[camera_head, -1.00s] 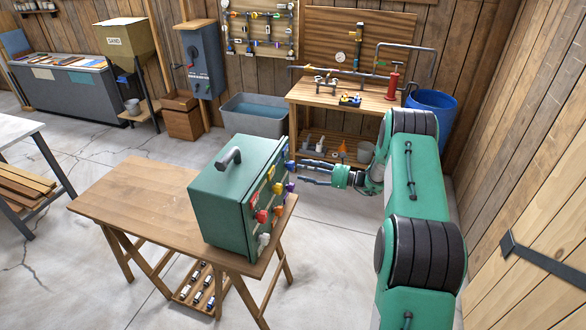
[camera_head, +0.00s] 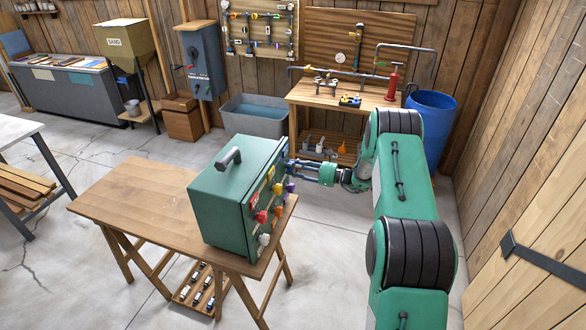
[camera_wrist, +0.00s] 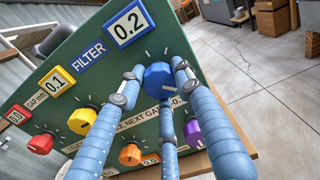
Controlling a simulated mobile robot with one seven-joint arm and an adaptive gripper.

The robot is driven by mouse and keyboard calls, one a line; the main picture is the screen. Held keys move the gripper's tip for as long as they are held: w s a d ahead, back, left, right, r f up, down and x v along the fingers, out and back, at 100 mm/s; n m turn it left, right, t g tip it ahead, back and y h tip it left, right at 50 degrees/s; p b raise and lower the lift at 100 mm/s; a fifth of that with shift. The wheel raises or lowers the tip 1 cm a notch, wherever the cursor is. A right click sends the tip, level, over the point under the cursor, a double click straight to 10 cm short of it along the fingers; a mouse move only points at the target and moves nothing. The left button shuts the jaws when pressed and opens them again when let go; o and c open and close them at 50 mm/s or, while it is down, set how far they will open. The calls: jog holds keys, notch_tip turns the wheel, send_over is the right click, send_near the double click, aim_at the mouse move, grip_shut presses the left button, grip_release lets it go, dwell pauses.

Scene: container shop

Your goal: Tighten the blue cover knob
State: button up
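The green box (camera_head: 218,208) stands on a wooden trestle table, its knob panel facing right. In the wrist view, the blue knob (camera_wrist: 158,78) is on the green panel under the "0.2" plate (camera_wrist: 128,26). My gripper (camera_wrist: 157,72) has blue segmented fingers spread around it: one left, one right, one below. The fingertips are close to the knob's sides; whether they touch cannot be told. In the head view my gripper (camera_head: 293,168) is at the panel's upper far corner, and the blue knob is largely hidden there.
Red (camera_wrist: 40,143), yellow (camera_wrist: 82,121), orange (camera_wrist: 131,154) and purple (camera_wrist: 192,132) knobs sit near the fingers on the panel. The wooden table (camera_head: 135,198) is bare left of the box. A workbench (camera_head: 345,96) and a blue barrel (camera_head: 436,112) stand behind my arm.

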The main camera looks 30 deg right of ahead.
jog(key=shift+f, duration=0.1)
jog(key=shift+c, duration=1.3)
jog(key=shift+m+p, duration=0.3)
jog(key=shift+m, duration=0.1)
jog(key=m+p, duration=0.2)
jog(key=m, duration=0.2)
jog(key=shift+p, duration=0.35)
jog(key=shift+s+f+m+p, duration=0.1)
jog(key=shift+m+p, duration=0.85)
jog(key=shift+m, duration=1.15)
jog(key=shift+f, duration=0.1)
jog(key=o, duration=1.2)
